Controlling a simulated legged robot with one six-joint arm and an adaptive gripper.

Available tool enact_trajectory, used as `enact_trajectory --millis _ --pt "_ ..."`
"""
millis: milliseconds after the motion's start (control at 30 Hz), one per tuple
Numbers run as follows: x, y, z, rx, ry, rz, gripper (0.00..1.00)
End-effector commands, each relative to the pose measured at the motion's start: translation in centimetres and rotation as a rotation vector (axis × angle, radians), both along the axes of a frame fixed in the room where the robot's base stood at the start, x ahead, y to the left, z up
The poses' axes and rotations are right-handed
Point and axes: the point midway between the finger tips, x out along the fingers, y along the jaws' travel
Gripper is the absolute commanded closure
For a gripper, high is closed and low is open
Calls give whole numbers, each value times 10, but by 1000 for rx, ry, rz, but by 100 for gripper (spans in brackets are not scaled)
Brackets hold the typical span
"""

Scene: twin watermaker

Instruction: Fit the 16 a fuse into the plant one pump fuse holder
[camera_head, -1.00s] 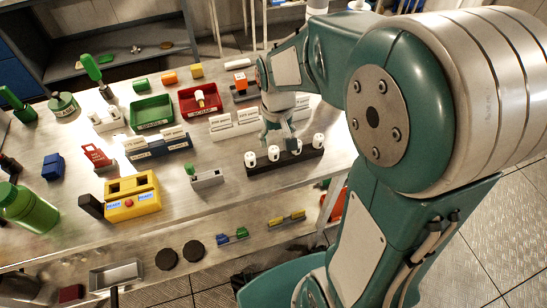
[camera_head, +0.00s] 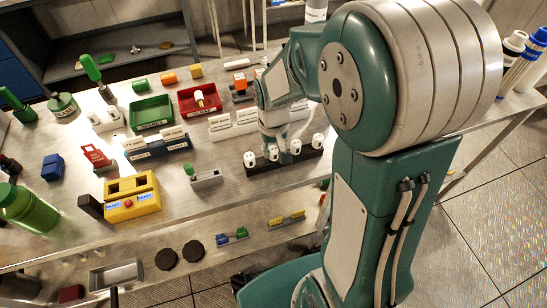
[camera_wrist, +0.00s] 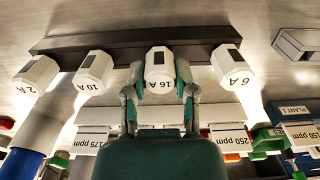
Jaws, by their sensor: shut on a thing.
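The 16 A fuse (camera_wrist: 160,65) is a white block with a dark window, standing at the black fuse rack (camera_wrist: 210,39) in the wrist view. My gripper (camera_wrist: 160,75) has a finger on each side of it and is shut on it. In the head view my gripper (camera_head: 284,156) is down at the rack (camera_head: 262,168), among the white fuses. The fuse appears seated in the rack; its lower end is hidden. A grey block with a green part (camera_head: 206,178) stands left of the rack. I cannot tell which thing is the plant one pump fuse holder.
The 10 A (camera_wrist: 94,68) and 6 A (camera_wrist: 230,66) fuses flank the held one, with the 2 A fuse (camera_wrist: 36,75) farther left. White ppm-labelled blocks (camera_head: 222,127) stand behind the rack. A yellow box (camera_head: 132,198) and a blue labelled holder (camera_head: 158,148) are further left.

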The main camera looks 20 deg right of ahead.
Motion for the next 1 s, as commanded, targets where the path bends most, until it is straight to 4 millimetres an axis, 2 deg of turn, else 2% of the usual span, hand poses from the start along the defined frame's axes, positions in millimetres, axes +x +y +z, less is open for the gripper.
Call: enact_trajectory --millis 167,333,500,1000 --pt "-1 0 -1 1 3 0 100" --pt "0 0 9 1 0 0 100" --pt "0 0 33 1 -3 0 100" --pt "-42 -30 92 0 -2 -2 100"
